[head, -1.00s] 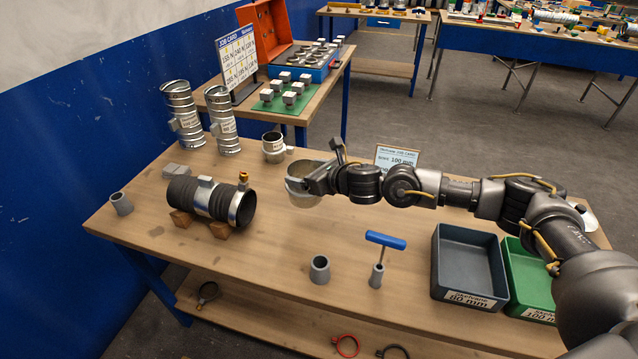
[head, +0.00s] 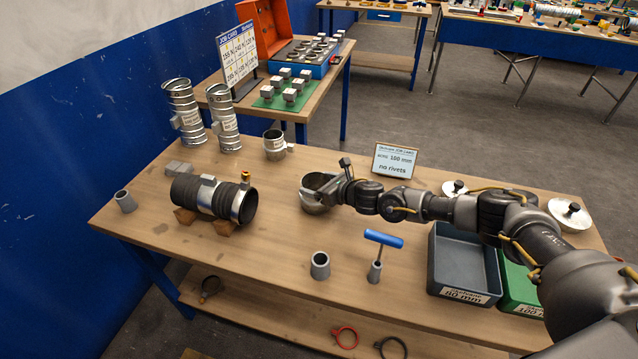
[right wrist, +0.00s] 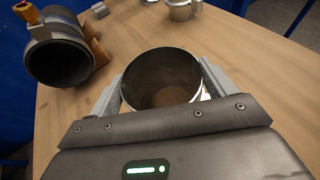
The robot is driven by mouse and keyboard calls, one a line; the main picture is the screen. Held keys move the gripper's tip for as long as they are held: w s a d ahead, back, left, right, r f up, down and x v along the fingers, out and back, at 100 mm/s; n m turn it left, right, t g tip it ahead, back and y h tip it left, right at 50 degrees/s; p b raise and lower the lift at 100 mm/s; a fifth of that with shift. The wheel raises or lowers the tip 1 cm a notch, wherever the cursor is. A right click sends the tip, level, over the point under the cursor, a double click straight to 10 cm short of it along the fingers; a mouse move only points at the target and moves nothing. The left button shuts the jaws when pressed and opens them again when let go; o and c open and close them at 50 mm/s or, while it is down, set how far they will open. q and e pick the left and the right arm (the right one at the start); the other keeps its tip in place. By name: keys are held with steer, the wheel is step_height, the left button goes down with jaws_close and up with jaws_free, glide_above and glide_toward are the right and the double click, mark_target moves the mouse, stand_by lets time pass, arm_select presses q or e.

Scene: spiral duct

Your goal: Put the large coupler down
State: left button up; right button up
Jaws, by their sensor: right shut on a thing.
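The large coupler (head: 312,190) is a short, wide, open metal ring at the middle of the wooden table. It stands upright in the head view, at or just above the table top; I cannot tell whether it touches. My right gripper (head: 328,190) is shut on it from the right side. In the right wrist view the coupler (right wrist: 163,80) sits between the two fingers of the gripper (right wrist: 160,92), its round opening facing up. My left gripper does not show.
A black ribbed duct (head: 205,198) lies on wooden blocks to the left. A small coupler (head: 274,145) stands behind. A grey cup (head: 320,266) and a blue T-handle tool (head: 384,239) stand in front. A dark tray (head: 465,268) is at the right.

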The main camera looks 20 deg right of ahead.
steer(key=o, duration=1)
steer(key=shift+c, duration=0.2)
steer(key=b+v, duration=0.2)
steer(key=v, duration=1)
steer(key=shift+b, duration=0.4)
